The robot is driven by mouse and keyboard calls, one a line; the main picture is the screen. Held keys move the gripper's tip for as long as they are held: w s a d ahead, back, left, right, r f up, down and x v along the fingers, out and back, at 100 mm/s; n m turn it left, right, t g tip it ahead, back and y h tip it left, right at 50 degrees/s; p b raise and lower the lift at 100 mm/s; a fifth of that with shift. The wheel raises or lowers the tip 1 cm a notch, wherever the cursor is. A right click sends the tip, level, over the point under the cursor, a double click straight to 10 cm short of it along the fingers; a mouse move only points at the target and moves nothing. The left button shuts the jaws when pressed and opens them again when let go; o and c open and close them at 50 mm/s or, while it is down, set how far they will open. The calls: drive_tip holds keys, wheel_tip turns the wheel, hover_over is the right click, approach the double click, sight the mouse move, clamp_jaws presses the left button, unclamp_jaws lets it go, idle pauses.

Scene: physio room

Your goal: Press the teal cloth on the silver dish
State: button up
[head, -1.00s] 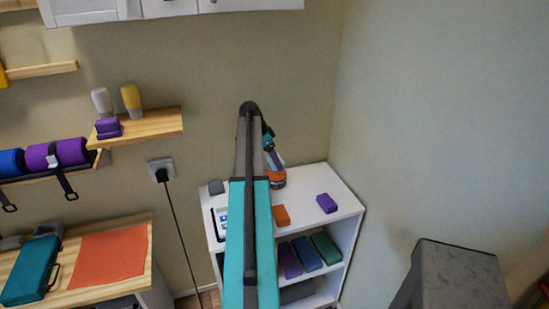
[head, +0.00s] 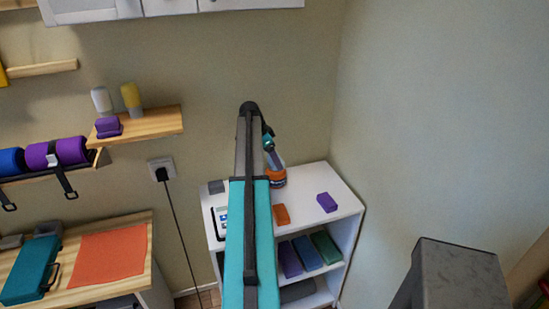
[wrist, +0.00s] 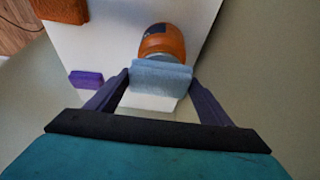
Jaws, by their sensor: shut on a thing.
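My gripper (wrist: 161,76) is shut on a pale blue, block-like piece (wrist: 161,72) with a whitish lower face (wrist: 150,102). I cannot tell whether this is the teal cloth. In the wrist view it overlaps a rounded orange container (wrist: 162,40) with a greyish rim. Whether they touch is unclear. In the head view my gripper (head: 270,145) hangs above the white shelf unit's top, close over the orange container (head: 277,180) with its dark band. My arm hides part of the shelf top. I can make out no silver dish for certain.
On the white shelf unit (head: 338,222) are a purple block (head: 327,202), an orange-brown block (head: 282,214) and a grey block (head: 216,187). Walls close in behind and right. A wooden counter (head: 140,265) with an orange cloth (head: 113,255) and teal case (head: 32,270) stands left.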

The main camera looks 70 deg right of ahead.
drive_tip(key=shift+r+p, duration=1.1)
drive_tip(key=shift+r, duration=2.4)
